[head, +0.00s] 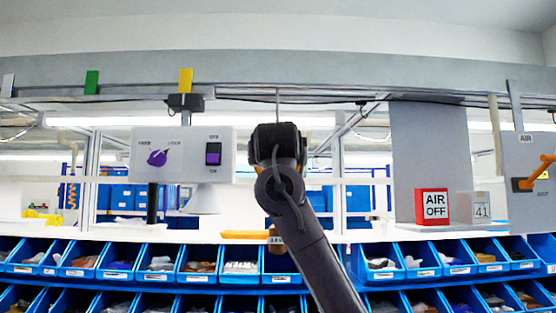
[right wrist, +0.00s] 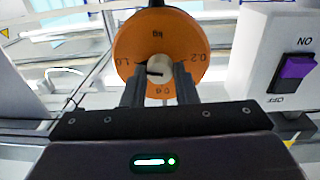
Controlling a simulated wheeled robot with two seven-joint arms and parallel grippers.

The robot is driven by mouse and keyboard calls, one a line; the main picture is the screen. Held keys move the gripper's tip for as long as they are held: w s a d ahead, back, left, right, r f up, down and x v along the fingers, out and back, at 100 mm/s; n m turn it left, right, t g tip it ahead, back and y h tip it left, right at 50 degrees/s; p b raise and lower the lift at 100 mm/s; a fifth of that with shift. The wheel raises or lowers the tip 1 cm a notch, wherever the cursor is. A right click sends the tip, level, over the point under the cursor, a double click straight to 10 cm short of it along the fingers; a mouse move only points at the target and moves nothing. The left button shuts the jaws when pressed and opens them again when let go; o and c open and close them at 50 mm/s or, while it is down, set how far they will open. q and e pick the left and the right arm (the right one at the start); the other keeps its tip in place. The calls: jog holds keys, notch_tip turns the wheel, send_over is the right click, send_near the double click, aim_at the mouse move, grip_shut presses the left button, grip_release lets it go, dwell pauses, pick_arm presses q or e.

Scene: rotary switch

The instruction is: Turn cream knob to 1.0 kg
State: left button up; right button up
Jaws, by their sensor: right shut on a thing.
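The cream knob (right wrist: 159,66) sits at the centre of a round orange dial (right wrist: 185,38) in the right wrist view. The dial carries the marks kg, 1.0, 0.2 and 0.6, seen upside down. A dark mark on the knob points left in this view, roughly toward the 1.0 side; its exact alignment is unclear. My right gripper (right wrist: 160,83) is shut on the knob, one finger on each side. In the head view my right arm hides the dial and knob. My left gripper is not in view.
A white panel (head: 184,137) with a purple knob (head: 157,157) and a rocker switch (head: 213,154) hangs left of my arm. The rocker also shows in the wrist view (right wrist: 293,72). A red AIR OFF sign (head: 432,206) stands right. Blue bins (head: 120,258) line the front.

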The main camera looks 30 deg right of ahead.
jog(key=shift+w+f, duration=0.1)
jog(key=shift+f, duration=0.1)
jog(key=o, duration=1)
jog(key=shift+r, duration=0.15)
jog(key=b+v, duration=0.4)
jog(key=v, duration=0.4)
